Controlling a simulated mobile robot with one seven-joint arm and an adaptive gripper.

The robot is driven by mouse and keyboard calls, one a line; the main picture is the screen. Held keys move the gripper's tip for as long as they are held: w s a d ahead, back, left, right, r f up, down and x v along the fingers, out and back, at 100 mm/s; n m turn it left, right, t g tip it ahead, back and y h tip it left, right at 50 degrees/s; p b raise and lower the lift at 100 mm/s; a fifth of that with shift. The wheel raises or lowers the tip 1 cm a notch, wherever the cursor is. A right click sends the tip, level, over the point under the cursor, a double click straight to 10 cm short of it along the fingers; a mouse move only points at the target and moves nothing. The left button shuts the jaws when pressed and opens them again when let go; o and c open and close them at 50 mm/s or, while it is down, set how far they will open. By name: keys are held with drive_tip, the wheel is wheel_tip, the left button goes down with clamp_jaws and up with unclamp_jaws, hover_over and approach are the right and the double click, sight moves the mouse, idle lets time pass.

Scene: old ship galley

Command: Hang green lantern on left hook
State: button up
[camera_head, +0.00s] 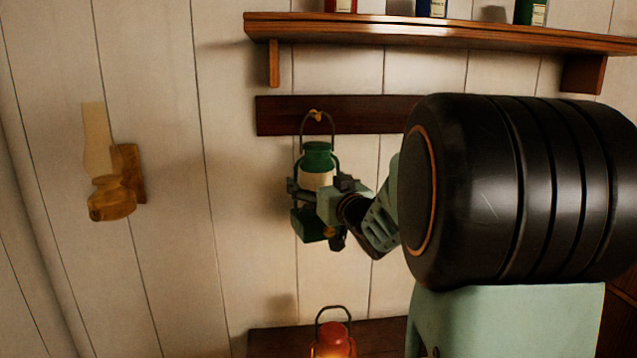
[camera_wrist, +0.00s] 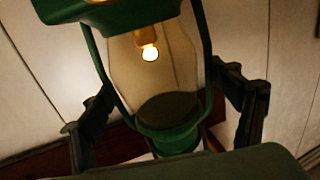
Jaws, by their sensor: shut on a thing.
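The green lantern (camera_head: 317,155) hangs upright in my gripper (camera_head: 320,187), in front of the wall. My gripper is shut on its body, with dark fingers on both sides of the pale glass. The top of the lantern's wire handle overlaps the brass left hook (camera_head: 316,113) on the dark wall board (camera_head: 280,115); I cannot tell whether it rests on the hook. In the wrist view the lantern (camera_wrist: 172,138) fills the middle, with a glowing bulb inside, between the fingers of my gripper (camera_wrist: 172,115). My arm hides the right part of the board and any other hooks.
A wooden shelf (camera_head: 430,35) with several bottles runs above the board. A red lit lantern (camera_head: 332,338) stands on a wooden surface (camera_head: 385,338) below. A yellowish wall lamp (camera_head: 112,195) is on the left. The wall between that lamp and the green lantern is clear.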

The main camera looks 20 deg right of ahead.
drive_tip(key=shift+r, duration=0.25)
